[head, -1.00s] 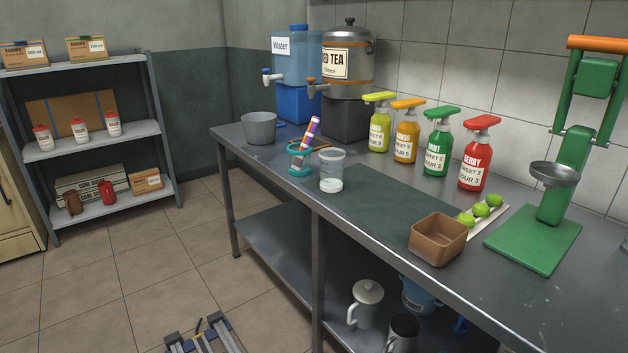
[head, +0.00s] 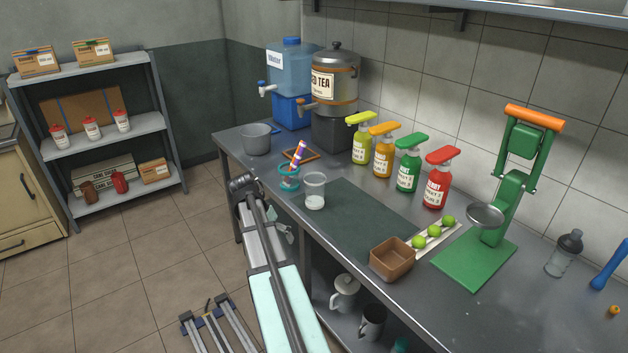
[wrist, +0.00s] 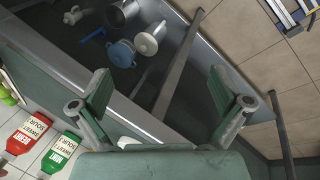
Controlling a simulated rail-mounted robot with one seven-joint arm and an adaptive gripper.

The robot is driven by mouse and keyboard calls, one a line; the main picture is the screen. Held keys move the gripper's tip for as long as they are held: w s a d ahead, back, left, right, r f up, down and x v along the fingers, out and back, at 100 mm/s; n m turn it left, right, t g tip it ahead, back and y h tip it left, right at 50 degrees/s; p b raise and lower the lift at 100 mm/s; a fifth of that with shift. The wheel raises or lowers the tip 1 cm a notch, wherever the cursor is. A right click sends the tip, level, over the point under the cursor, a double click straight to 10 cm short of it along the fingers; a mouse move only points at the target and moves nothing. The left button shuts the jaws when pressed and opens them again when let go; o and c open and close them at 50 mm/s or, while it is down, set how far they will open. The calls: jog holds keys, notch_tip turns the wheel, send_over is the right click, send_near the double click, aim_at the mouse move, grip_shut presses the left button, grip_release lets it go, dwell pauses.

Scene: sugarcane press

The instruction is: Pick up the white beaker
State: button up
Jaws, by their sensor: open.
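The white beaker (head: 315,193) is a clear, upright cup with a white bottom part. It stands on the metal counter near its front edge in the head view. In the wrist view, a small white patch at the gripper's base may be part of it, but I cannot tell. My gripper (wrist: 160,92) is open and empty in the wrist view, its green-padded fingers wide apart over the counter's front edge and the floor. In the head view my arm is in front of the counter, left of and below the beaker; the fingers are not clear there.
A teal holder (head: 289,183) with a striped tube stands just left of the beaker. A grey pot (head: 256,139) is farther back. A brown box (head: 392,259), limes (head: 433,230) and a green press (head: 474,262) are to the right. White and grey jugs stand on the lower shelf.

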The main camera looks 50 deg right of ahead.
aim_at(315, 189)
jog(key=w+d+r+m+t+h+p, duration=0.1)
jog(key=w+d+r+m+p, duration=0.2)
jog(key=d+r, duration=0.65)
jog(key=d+r+m+t+h+p, duration=0.1)
jog(key=d+r+m+p, duration=0.35)
jog(key=r, duration=0.85)
jog(key=x, duration=0.4)
jog(key=d+p+x, duration=0.1)
jog(key=x, duration=0.7)
jog(key=shift+w+d, duration=0.2)
jog(key=shift+d, duration=0.3)
jog(key=shift+p+x, duration=1.45)
jog(key=shift+x, duration=1.05)
jog(key=shift+s, duration=0.1)
jog(key=shift+c, duration=0.4)
jog(key=c, duration=1)
